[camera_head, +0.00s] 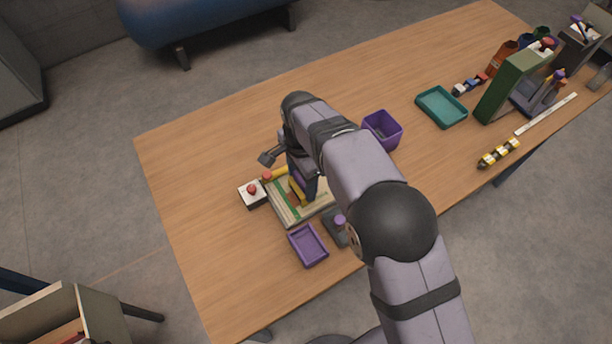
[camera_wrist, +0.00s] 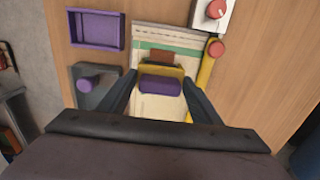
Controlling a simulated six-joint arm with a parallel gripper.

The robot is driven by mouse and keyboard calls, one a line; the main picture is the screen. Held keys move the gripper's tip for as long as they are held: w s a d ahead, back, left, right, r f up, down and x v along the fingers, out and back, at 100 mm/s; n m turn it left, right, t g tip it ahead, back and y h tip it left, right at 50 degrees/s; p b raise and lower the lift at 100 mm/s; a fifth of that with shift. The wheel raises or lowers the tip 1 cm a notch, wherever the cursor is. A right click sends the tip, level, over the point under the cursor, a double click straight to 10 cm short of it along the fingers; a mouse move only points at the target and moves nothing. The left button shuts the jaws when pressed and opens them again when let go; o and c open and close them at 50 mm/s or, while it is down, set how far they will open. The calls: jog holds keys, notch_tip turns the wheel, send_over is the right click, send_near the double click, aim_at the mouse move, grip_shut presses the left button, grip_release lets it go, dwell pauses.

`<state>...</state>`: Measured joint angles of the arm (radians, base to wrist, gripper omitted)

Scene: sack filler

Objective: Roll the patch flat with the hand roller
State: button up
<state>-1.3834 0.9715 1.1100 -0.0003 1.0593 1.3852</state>
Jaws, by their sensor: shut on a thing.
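The cream sack (camera_head: 285,214) with a green stripe lies flat on the table, and it also shows in the wrist view (camera_wrist: 190,42). A small brown patch (camera_wrist: 161,56) lies on it, partly covered by the tool. My gripper (camera_wrist: 161,82) is shut on the hand roller, which has a purple part (camera_wrist: 160,86) and a yellow frame (camera_wrist: 148,70). The roller is over the sack beside the patch; I cannot tell whether it touches. In the head view my arm hides much of the sack.
A yellow bar with a red knob (camera_wrist: 216,48) lies along the sack's side. A white box with a red button (camera_head: 252,193), a purple tray (camera_head: 308,246) and a dark block with a purple knob (camera_wrist: 92,84) surround it. A purple bin (camera_head: 382,130) and teal tray (camera_head: 441,107) stand farther right.

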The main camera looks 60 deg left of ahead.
jog(key=shift+s, duration=1.6)
jog(key=shift+f, duration=0.1)
notch_tip(320, 180, up, 7)
jog(key=p, duration=0.5)
jog(key=shift+w, duration=0.1)
